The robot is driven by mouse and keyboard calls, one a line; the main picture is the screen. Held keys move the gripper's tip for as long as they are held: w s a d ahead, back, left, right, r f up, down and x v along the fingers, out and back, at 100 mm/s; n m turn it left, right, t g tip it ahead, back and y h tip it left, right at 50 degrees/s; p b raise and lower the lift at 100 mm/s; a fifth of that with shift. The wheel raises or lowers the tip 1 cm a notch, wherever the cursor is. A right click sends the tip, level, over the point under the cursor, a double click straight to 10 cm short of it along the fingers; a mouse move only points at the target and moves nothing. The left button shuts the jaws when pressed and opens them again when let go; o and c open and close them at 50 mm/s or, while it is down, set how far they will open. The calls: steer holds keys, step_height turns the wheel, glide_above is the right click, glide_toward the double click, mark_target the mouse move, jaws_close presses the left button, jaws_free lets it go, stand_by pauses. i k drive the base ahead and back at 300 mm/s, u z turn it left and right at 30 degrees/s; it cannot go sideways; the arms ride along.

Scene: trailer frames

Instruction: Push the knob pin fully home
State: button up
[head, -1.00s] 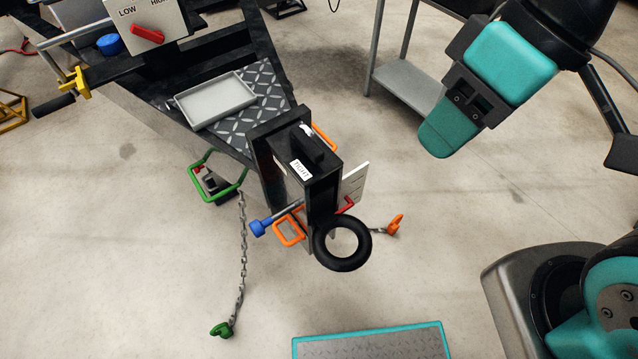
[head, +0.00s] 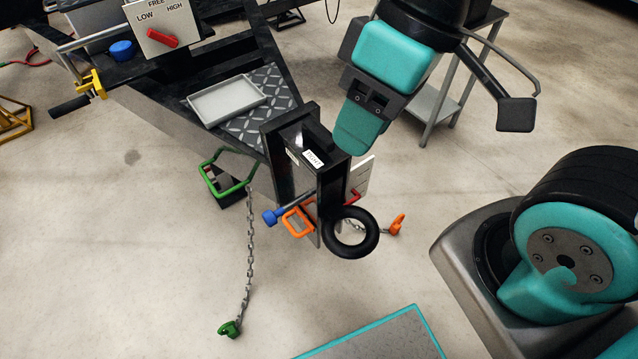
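A blue knob (head: 270,217) sits on the end of a grey pin (head: 298,203). The pin sticks out to the left of the black upright coupler (head: 330,190) at the trailer's nose. A stretch of the pin shows between the knob and the coupler; its far end is hidden. My gripper (head: 354,138), with a teal finger pointing down, is just above and right of the coupler's top in the picture, apart from the knob. Only one finger shows clearly, so its opening cannot be told. I see nothing held in it.
A black ring (head: 350,232) is in front of the coupler, with an orange loop (head: 299,221) beside the pin. A green hook (head: 230,328) hangs on a chain at left. A grey tray (head: 227,100) lies on the frame.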

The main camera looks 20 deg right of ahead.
mark_target(269, 217)
steer(key=u, duration=1)
steer(key=k, duration=1.3)
steer(key=u, duration=0.45)
steer(key=i, duration=0.95)
steer(key=u, duration=0.1)
